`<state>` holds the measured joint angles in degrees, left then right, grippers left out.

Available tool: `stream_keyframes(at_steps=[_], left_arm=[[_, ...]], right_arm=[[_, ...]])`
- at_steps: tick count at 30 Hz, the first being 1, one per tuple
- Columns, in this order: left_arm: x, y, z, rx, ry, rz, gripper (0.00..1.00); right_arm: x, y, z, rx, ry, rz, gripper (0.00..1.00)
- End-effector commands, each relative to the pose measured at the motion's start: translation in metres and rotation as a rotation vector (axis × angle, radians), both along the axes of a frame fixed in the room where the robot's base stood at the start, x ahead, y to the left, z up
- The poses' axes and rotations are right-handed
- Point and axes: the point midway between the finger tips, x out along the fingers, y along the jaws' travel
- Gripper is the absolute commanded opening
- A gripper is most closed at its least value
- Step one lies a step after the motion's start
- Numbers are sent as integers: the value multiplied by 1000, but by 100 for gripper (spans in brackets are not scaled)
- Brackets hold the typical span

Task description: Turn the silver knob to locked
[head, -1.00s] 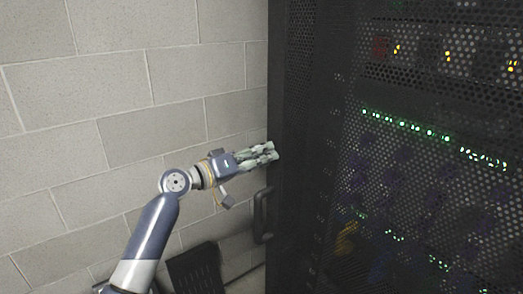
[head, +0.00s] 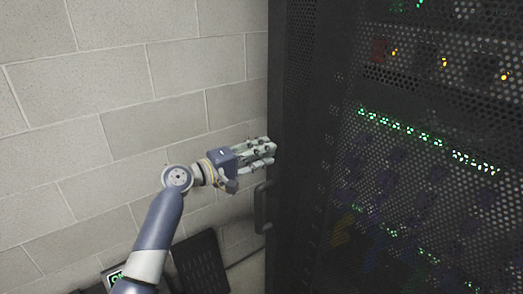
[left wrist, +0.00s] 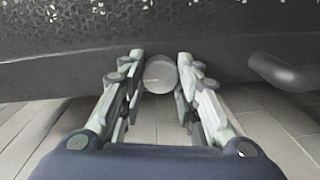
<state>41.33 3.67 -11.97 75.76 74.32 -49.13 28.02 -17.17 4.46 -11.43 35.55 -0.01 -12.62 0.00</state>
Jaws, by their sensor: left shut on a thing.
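The silver knob (left wrist: 160,75) is a round, pale disc on the edge of the dark cabinet door. In the left wrist view it sits between the two fingertips, with a finger against each side. My left gripper (left wrist: 160,80) is shut on it. In the head view my left gripper (head: 271,148) reaches the cabinet's left edge, and its fingers hide the knob there. A faint mark shows on the knob's face, but I cannot read how it is turned. My right gripper is not in view.
A black door handle (head: 262,207) sticks out just below my left gripper; it also shows at the right in the left wrist view (left wrist: 282,72). The perforated cabinet door (head: 420,190) fills the right side. A block wall (head: 110,90) stands at the left.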

Motion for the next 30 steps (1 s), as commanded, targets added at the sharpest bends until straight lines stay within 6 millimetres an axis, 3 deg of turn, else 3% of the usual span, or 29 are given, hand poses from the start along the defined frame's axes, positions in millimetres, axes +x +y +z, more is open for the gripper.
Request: stream_keyframes(at_steps=[14,15,17,30], left_arm=[[0,0,-1,-9,12,0,6],[0,0,-1,-9,12,0,39],[0,0,-1,-8,11,0,51],[-4,7,0,-7,10,1,51]], right_arm=[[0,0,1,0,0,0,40],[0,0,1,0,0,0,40],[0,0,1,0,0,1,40],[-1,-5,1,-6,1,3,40]])
